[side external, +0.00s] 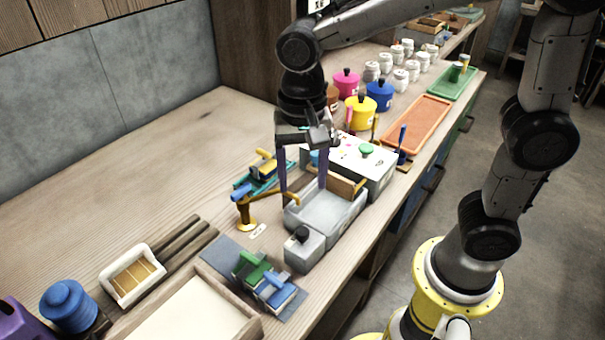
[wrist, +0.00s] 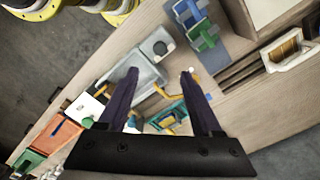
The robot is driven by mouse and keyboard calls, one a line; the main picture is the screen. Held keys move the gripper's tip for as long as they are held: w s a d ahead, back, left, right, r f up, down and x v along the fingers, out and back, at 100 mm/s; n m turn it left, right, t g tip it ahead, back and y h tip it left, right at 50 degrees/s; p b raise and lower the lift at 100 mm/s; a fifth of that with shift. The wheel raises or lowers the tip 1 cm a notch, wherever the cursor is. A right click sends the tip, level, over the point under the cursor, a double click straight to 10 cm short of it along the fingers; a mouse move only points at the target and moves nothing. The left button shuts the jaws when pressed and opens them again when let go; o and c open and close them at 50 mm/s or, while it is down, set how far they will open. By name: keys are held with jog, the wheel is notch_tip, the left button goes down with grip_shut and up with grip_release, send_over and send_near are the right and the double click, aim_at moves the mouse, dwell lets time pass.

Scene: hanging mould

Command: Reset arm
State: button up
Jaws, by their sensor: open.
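My gripper (side external: 304,180) hangs over the workbench, with its two dark purple fingers apart and nothing between them. In the wrist view the fingers (wrist: 160,76) are spread. Below and beside them are a grey tray box (side external: 325,212) and a yellow stand with a hooked arm (side external: 245,212) that carries a blue piece. The wrist view also shows the grey tray box (wrist: 150,75). In the side view I cannot tell how high the fingertips are above the box rim.
A white box with a green knob (side external: 378,168) stands behind the tray. Coloured pots (side external: 360,112), an orange tray (side external: 415,122) and white jars (side external: 400,78) are farther back. Blue and green clamps (side external: 265,280) lie in front, near a wooden frame (side external: 250,326).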

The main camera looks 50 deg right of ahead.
jog(key=shift+d+r, duration=0.1)
jog(key=s+d+r+n+t, duration=0.3)
jog(key=s+d+n+t, duration=0.2)
jog(key=s+d+n, duration=0.4)
jog(key=shift+s+d+r+t, duration=0.3)
jog(key=shift+s+d, duration=0.85)
jog(key=shift+s, duration=0.65)
dwell(1.5)
